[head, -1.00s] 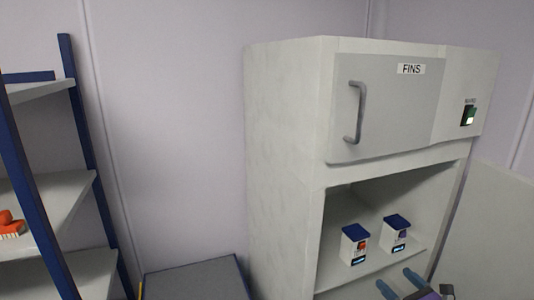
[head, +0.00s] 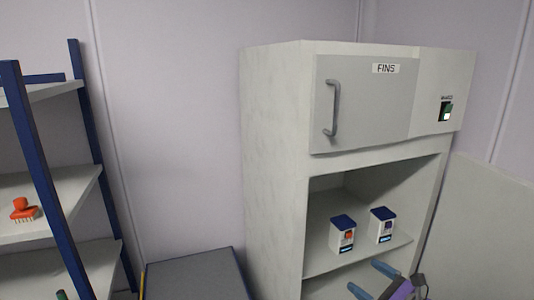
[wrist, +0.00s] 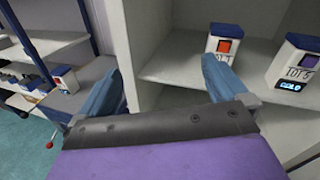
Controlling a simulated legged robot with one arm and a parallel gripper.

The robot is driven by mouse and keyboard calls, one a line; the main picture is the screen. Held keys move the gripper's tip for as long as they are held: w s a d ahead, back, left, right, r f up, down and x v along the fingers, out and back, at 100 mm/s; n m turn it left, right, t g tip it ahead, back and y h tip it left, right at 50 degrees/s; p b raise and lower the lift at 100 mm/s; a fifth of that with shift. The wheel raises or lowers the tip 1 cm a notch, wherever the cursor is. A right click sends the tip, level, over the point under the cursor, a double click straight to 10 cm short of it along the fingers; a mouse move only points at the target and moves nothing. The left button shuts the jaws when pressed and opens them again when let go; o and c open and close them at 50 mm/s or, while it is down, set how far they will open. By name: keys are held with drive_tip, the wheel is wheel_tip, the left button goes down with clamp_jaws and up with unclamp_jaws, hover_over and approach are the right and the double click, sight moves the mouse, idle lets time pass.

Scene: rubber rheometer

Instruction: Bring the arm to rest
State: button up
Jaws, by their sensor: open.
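My gripper (head: 371,280) is open at the bottom right of the head view, in front of the open bay of the white cabinet (head: 270,170). In the wrist view its two blue fingers (wrist: 160,88) are spread apart with nothing between them. Two white boxes with blue lids stand on the cabinet shelf. The left one (head: 342,235) has a red-orange patch; the right one (head: 382,226) has a dark patch. Both also show in the wrist view, the left box (wrist: 224,42) beyond the right finger and the right box (wrist: 294,62) at the right edge. Neither is held.
The cabinet's upper door (head: 365,100), labelled FINS, is shut. A blue-framed shelf rack (head: 75,160) with an orange brush (head: 23,210) stands at left. A grey-topped unit (head: 195,275) stands between. In the wrist view another lidded box (wrist: 64,78) is at left.

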drive_tip(key=s+a+r+n+g+y, duration=0.2)
drive_tip(key=s+a+n+g, duration=0.15)
drive_tip(key=a, duration=0.45)
drive_tip(key=s+a+r+n+g+y, duration=0.25)
drive_tip(key=a+n, duration=0.25)
drive_tip(key=a, duration=0.3)
drive_tip(key=s+a+n+g+h, duration=0.2)
drive_tip(key=s+a+n+g, duration=0.55)
drive_tip(key=s, duration=0.35)
drive_tip(key=s+a+f+n+g+h, duration=0.2)
drive_tip(key=s+n+h, duration=0.1)
drive_tip(key=s, duration=0.4)
drive_tip(key=s+d+n+h, duration=0.7)
drive_tip(key=s+d+h, duration=0.3)
drive_tip(key=s, duration=0.4)
drive_tip(key=shift+d+f+n+g, duration=0.35)
drive_tip(key=shift+d+n, duration=0.05)
drive_tip(key=shift+d, duration=0.5)
